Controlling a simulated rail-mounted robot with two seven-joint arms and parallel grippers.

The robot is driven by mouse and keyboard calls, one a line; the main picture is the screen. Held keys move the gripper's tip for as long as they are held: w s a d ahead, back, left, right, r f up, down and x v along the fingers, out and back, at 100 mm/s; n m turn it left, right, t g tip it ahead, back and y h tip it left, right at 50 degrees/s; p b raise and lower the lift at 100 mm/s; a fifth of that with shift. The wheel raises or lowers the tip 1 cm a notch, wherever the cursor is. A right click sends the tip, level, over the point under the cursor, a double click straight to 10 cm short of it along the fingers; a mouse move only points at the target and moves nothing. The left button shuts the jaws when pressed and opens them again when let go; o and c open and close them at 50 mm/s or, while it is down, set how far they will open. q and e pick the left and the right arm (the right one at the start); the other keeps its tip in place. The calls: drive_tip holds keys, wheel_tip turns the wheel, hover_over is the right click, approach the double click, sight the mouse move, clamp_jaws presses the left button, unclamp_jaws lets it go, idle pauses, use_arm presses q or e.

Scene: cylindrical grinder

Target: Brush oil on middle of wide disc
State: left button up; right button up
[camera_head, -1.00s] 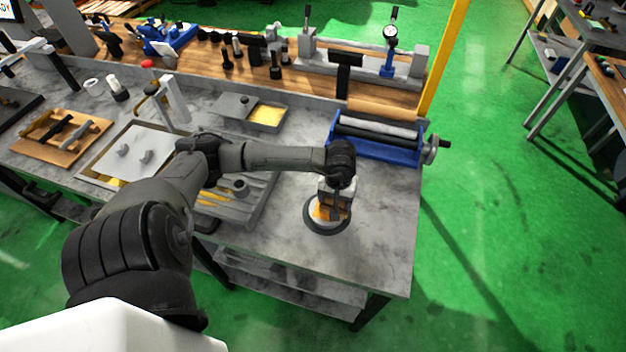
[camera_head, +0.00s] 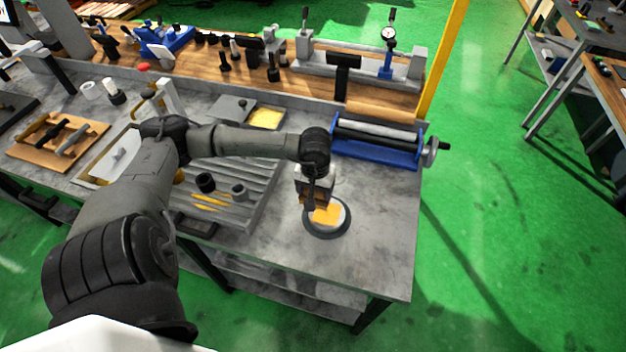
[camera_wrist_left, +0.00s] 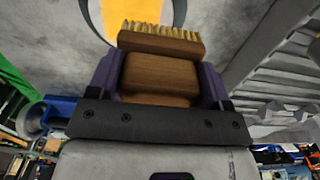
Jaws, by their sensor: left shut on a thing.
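The wide disc (camera_head: 341,224) lies on the grey bench top near its right front corner. It has a dark rim, a pale face and an orange-yellow patch in its middle. My left gripper (camera_head: 312,198) is over the disc's left back part, pointing down. It is shut on a wooden brush (camera_wrist_left: 160,72), with a finger on each side of the handle in the left wrist view. The pale bristles (camera_wrist_left: 160,30) face the orange patch (camera_wrist_left: 132,12). I cannot tell whether they touch the disc. My right gripper does not show.
A blue roller device (camera_head: 375,145) with a hand wheel stands behind the disc. A grey ribbed tray (camera_head: 260,185) is to the left. A shallow box with yellow content (camera_head: 265,118) is further back. The bench is clear right of the disc.

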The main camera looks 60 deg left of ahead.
use_arm(q)
drive_tip(key=shift+r+p, duration=0.85)
drive_tip(key=shift+r, duration=1.35)
drive_tip(key=shift+d, duration=0.1)
